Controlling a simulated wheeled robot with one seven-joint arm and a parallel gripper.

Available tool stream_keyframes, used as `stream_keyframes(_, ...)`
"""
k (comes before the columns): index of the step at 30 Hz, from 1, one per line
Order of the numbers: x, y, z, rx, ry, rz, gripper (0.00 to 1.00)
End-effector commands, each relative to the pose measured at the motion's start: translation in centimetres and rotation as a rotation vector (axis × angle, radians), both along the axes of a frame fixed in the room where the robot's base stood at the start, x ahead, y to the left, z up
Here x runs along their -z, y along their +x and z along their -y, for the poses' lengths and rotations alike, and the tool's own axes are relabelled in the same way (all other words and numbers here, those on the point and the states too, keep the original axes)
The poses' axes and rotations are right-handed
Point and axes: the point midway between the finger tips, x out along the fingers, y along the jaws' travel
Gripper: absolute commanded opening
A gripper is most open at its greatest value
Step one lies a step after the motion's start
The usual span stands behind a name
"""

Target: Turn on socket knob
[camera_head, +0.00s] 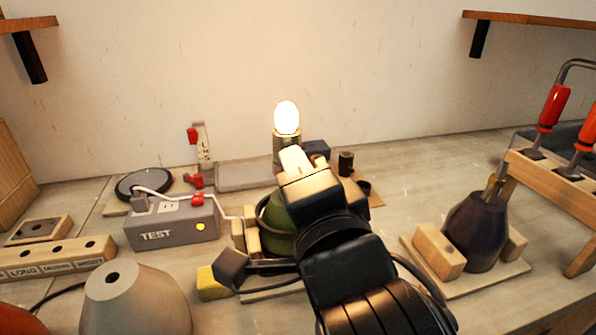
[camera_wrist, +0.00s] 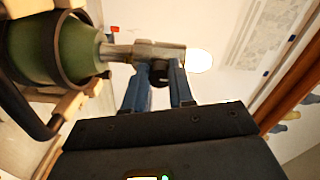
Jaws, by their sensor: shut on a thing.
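The lamp has a green base (camera_head: 279,228), a metal socket (camera_head: 286,150) and a glowing bulb (camera_head: 287,118) on top. It stands upright in the head view, with my arm hiding much of it. In the wrist view the green base (camera_wrist: 55,48), the socket (camera_wrist: 140,50) and the lit bulb (camera_wrist: 198,61) lie sideways. The small dark socket knob (camera_wrist: 158,72) sits between the blue fingers of my gripper (camera_wrist: 158,88), which is shut on it. In the head view my gripper (camera_head: 302,165) is at the socket, its fingertips partly hidden.
A grey TEST box (camera_head: 170,226) with a red button and a yellow light stands left of the lamp, with a cord plugged in. A pale cone shade (camera_head: 135,300) is at front left.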

Motion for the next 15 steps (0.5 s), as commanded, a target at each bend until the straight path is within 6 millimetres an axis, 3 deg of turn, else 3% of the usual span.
stream_keyframes(3, 0.03, 0.06, 0.12, 0.003, -0.001, -0.001, 0.00)
stream_keyframes(4, 0.03, 0.06, 0.12, 0.003, -0.001, -0.001, 0.25)
stream_keyframes(6, 0.03, 0.06, 0.12, 0.003, -0.002, 0.000, 0.32)
stream_keyframes(12, 0.03, 0.03, 0.07, 0.002, -0.002, 0.000, 0.50)
stream_keyframes(15, 0.03, 0.02, 0.04, 0.001, -0.002, 0.000, 0.50)
